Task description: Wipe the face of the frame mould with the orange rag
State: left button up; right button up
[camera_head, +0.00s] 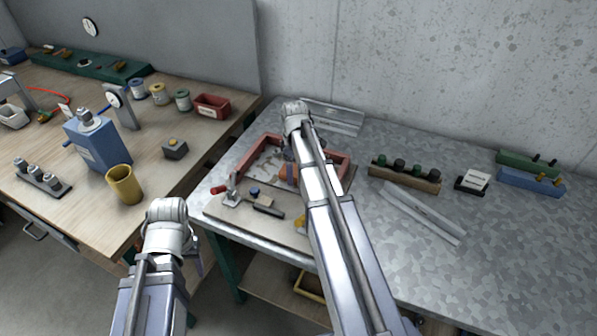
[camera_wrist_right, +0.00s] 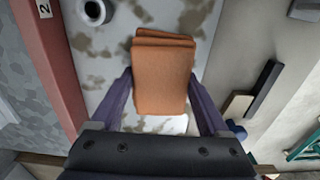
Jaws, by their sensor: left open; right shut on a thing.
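The frame mould (camera_head: 337,158) is a red rectangular frame with a pale, brown-blotched face (camera_head: 262,166), on the right-hand metal bench. Its red side bar (camera_wrist_right: 50,60) and blotched face (camera_wrist_right: 110,42) also show in the right wrist view. My right gripper (camera_wrist_right: 160,78) is shut on the orange rag (camera_wrist_right: 163,72), a folded block held over the blotched face. I cannot tell whether the rag touches it. In the head view my right arm hides part of the mould and most of the rag. My left gripper (camera_head: 196,262) is open and empty, in front of the benches, away from the mould.
A red-handled clamp (camera_head: 231,190) and a dark-handled tool (camera_head: 268,211) are on the board before the mould. A round grey fitting (camera_wrist_right: 94,12) stands on the face. Right of the mould are a wooden rack (camera_head: 405,178) and metal strips (camera_head: 425,215). A yellow cup (camera_head: 124,185) stands on the left bench.

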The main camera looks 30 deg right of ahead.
aim_at(269, 169)
jog(key=shift+w+a, duration=0.1)
jog(key=shift+w, duration=0.05)
jog(key=shift+w+a, duration=0.9)
jog(key=shift+w, duration=0.3)
jog(key=shift+w+a, duration=1.05)
jog(key=shift+w, duration=0.1)
jog(key=shift+w+a, duration=0.55)
jog(key=shift+w, duration=0.15)
jog(key=shift+w+a, duration=0.5)
jog(key=shift+w, duration=0.2)
jog(key=shift+s+r, duration=0.1)
